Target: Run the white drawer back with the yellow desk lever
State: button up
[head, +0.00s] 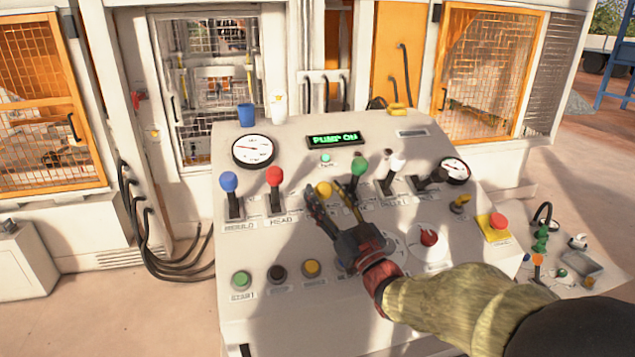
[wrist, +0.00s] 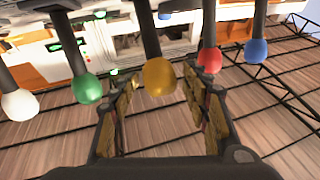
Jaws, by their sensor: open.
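The yellow lever (head: 323,190) stands on the sloping desk between the red lever (head: 274,177) and the green lever (head: 358,167). My gripper (head: 332,195) is open at the yellow lever, with its fingers either side of the knob as seen from the head. In the wrist view the yellow knob (wrist: 159,77) lies between the two open fingers (wrist: 160,95), near their tips, and I cannot tell whether either finger touches it. The white drawer is not clearly identifiable in these frames.
A blue lever (head: 229,184), white lever (head: 396,163) and black lever (head: 437,177) share the row. The display (head: 335,139) reads PUMP ON. A red mushroom button (head: 499,221) is at right; push buttons (head: 277,273) line the front. A blue cup (head: 246,115) stands on the top edge.

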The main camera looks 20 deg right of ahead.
jog(key=v, duration=0.6)
jog(key=shift+s+d, duration=0.1)
jog(key=shift+s, duration=0.1)
jog(key=shift+o, duration=0.3)
dwell(1.4)
